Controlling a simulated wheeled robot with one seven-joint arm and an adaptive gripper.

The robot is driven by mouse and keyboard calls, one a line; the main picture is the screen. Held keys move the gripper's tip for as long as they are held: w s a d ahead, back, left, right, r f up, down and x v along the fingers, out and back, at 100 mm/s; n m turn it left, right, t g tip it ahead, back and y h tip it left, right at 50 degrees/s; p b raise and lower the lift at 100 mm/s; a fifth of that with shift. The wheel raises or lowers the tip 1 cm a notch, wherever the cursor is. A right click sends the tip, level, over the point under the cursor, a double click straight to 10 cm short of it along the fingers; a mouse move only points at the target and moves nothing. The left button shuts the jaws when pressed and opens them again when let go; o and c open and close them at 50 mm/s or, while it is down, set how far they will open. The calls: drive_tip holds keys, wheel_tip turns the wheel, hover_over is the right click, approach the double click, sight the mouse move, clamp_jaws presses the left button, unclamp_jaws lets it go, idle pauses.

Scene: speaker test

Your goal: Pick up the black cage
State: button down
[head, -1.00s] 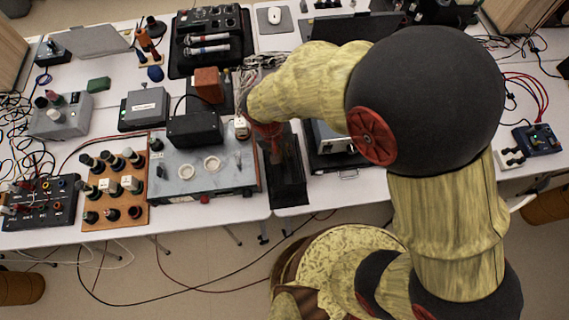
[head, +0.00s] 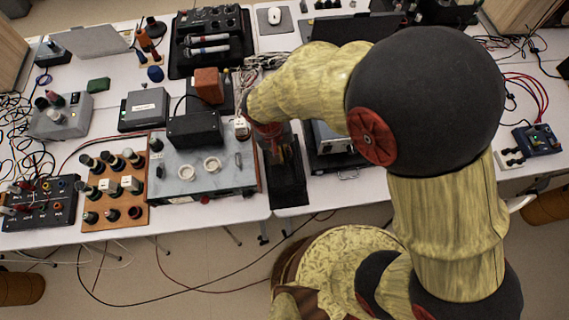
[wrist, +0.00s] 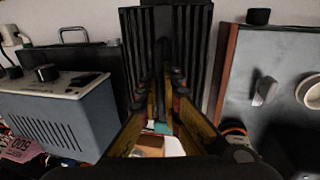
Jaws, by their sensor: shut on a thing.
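The black cage (head: 288,188) stands near the front edge of the white table in the head view, between the grey panel box and an instrument partly hidden by my arm. In the wrist view the cage (wrist: 136,45) shows upright dark slats straight ahead. My gripper (head: 282,152) reaches down at the cage and is partly hidden by my own wrist in the head view. In the wrist view its two fingers (wrist: 163,88) point into the cage and are shut on part of it. The exact contact is too dark to make out.
The grey panel box (head: 200,172) with two white rings is close on the left. A grey instrument (head: 332,140) is close on the right. A black box (head: 195,128) and an orange-brown block (head: 209,84) stand behind. Cables hang below the table edge.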

drive_tip(key=shift+r, duration=0.2)
drive_tip(key=shift+r, duration=0.25)
drive_tip(key=r, duration=0.1)
drive_tip(key=r+p, duration=0.1)
drive_tip(key=r, duration=0.1)
drive_tip(key=shift+s+r, duration=0.2)
drive_tip(key=shift+s, duration=0.1)
drive_tip(key=s+r+p, duration=0.1)
drive_tip(key=s+r, duration=0.3)
drive_tip(key=s, duration=0.2)
drive_tip(key=s+d+r+p, duration=0.1)
drive_tip(key=s+r+p, duration=0.1)
drive_tip(key=s+r, duration=0.2)
drive_tip(key=s, duration=0.3)
drive_tip(key=shift+s+r, duration=0.15)
drive_tip(key=shift+r, duration=0.25)
drive_tip(key=shift+r, duration=0.1)
